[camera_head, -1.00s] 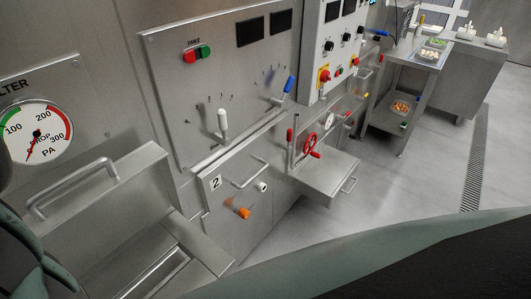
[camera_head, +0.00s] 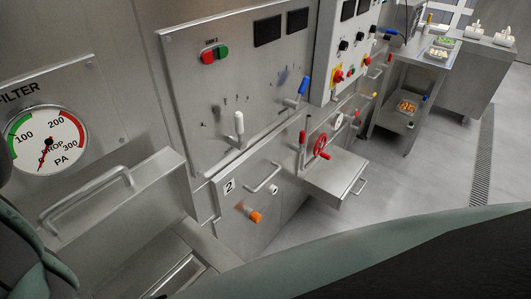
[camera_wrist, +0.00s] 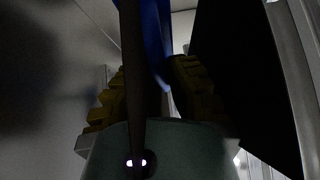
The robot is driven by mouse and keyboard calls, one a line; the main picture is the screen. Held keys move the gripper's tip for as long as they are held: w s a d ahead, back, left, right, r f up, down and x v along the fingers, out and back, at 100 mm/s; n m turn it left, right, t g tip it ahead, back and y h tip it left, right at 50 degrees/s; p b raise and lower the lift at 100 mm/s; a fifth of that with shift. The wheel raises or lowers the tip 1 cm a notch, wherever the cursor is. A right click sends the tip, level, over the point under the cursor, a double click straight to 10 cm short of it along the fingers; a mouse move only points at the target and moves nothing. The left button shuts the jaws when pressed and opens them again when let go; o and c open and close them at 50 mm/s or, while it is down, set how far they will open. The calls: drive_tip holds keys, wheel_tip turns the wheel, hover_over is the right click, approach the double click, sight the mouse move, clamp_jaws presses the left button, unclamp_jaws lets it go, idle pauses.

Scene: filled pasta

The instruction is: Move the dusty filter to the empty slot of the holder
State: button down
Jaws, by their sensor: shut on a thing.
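My gripper (camera_wrist: 150,85) shows in the wrist view with a ridged yellow-brown finger on each side. It is shut on a narrow blue and dark thing (camera_wrist: 157,45) that runs up between the fingers. The picture is too dark to tell whether this is the dusty filter. In the head view my gripper is out of sight. A grey panel with the word "FILTER" and a round pressure gauge (camera_head: 47,140) is at the left. I cannot make out the holder or its empty slot in either view.
A steel box with a bar handle (camera_head: 85,195) juts out below the gauge. A control panel (camera_head: 240,80) with levers, a door marked 2 (camera_head: 240,205) and a red handwheel (camera_head: 321,147) stand right of it. The floor (camera_head: 420,180) at the right is open, before a steel cart (camera_head: 412,85).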

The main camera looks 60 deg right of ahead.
drive_tip(key=shift+w, duration=0.1)
wheel_tip(320, 180, down, 6)
drive_tip(key=b, duration=0.5)
drive_tip(key=shift+r+b, duration=0.15)
drive_tip(key=shift+b, duration=0.25)
drive_tip(key=shift+b, duration=1.1)
idle(1.0)
drive_tip(key=shift+f+b, duration=4.05)
drive_tip(key=shift+f, duration=0.4)
